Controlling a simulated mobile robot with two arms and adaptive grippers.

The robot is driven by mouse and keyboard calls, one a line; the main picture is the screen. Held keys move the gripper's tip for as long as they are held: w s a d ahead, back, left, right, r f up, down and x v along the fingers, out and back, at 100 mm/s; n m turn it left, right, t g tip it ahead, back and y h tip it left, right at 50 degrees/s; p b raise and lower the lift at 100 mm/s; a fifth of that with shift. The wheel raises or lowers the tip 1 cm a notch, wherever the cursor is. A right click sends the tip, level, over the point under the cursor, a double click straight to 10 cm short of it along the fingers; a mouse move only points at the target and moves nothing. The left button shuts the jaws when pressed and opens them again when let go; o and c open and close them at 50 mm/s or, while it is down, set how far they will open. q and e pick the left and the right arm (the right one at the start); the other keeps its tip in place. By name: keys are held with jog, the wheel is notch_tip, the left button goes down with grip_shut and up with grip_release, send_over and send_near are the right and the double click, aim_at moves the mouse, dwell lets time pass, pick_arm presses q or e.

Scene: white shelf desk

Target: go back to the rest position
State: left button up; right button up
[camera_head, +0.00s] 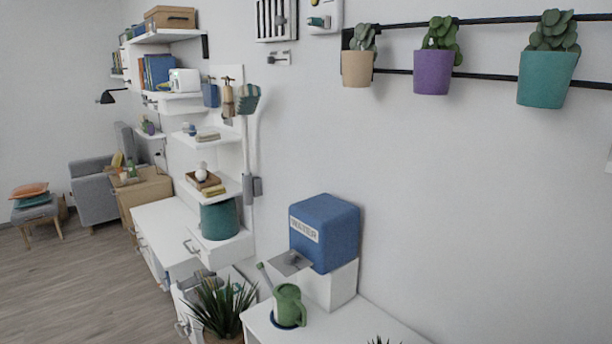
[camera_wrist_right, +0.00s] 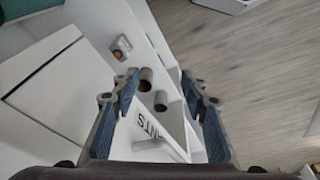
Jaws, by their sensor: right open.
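My right gripper (camera_wrist_right: 160,88) is open in the right wrist view, its two blue-padded fingers spread wide with nothing between them. Below it is an open white drawer (camera_wrist_right: 172,112) with dark letters ending in "NTS" on its front. A brown cylinder (camera_wrist_right: 145,80) and a grey cylinder (camera_wrist_right: 160,100) lie in the drawer, apart from the fingers. Neither of my grippers shows in the head view.
In the head view, a green watering can (camera_head: 288,306) stands on a white desk (camera_head: 345,322) beside a blue water box (camera_head: 325,233). A spiky plant (camera_head: 218,305) is left of it. Potted plants hang on a wall rail (camera_head: 490,76). Wooden floor (camera_head: 75,285) is free at left.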

jog(key=s+f+g, duration=0.1)
jog(key=s+f, duration=0.2)
jog(key=f, duration=0.5)
jog(key=s+f, duration=0.4)
jog(key=f, duration=0.5)
jog(key=s+d+f, duration=0.3)
jog(key=s+f, duration=0.6)
jog(key=s, duration=0.4)
jog(key=shift+d+f+g+b, duration=0.2)
jog(key=shift+f+g+b, duration=0.2)
